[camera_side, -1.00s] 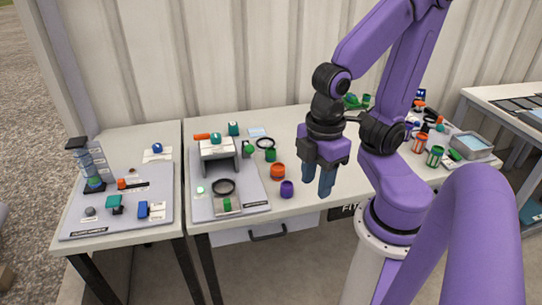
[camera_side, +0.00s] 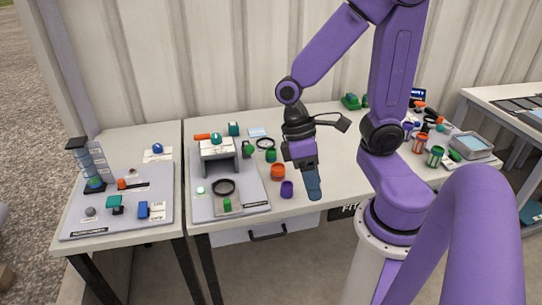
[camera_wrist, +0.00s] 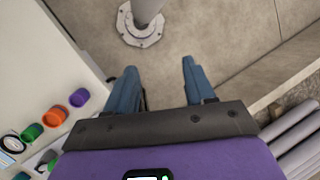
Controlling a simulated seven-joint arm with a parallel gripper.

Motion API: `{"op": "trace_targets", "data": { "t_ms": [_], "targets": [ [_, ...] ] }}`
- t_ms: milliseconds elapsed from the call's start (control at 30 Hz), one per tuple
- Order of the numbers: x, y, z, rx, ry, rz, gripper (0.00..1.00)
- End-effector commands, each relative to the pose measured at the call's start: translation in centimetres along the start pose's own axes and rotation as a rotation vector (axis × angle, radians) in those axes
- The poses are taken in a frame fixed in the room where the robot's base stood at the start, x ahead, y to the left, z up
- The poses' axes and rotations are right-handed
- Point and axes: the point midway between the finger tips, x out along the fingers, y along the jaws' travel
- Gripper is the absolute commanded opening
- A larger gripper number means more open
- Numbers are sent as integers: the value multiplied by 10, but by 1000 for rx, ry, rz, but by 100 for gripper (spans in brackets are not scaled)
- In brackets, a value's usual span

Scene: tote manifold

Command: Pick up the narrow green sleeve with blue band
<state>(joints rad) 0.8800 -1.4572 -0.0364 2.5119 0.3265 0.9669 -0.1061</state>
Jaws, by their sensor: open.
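My gripper (camera_side: 313,188) hangs in front of the table, right of the purple sleeve. In the wrist view its two blue fingers (camera_wrist: 158,72) are apart with nothing between them. Several green pieces are in sight: a green sleeve (camera_side: 270,155) behind the orange one, a green piece (camera_side: 247,151) left of it, a green piece (camera_side: 227,204) on the grey board, and a green sleeve (camera_side: 435,156) at the right. In the wrist view a green sleeve (camera_wrist: 32,132) lies at the left, away from the fingers. I cannot make out a blue band on any of them.
An orange sleeve (camera_side: 278,172) and a purple sleeve (camera_side: 287,189) stand near the table's front edge. A grey board (camera_side: 255,197) with a raised stand (camera_side: 217,150) is left of them. A water-blue tray (camera_side: 471,143) is at the right.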

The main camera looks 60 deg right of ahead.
Motion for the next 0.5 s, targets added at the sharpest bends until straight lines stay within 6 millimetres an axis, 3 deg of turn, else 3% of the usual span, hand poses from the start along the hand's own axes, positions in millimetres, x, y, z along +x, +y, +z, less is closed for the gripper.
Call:
{"op": "trace_targets", "data": {
  "t_ms": [500],
  "targets": [
    [6,44,-36,801,-96,-617,54]
  ]
}}
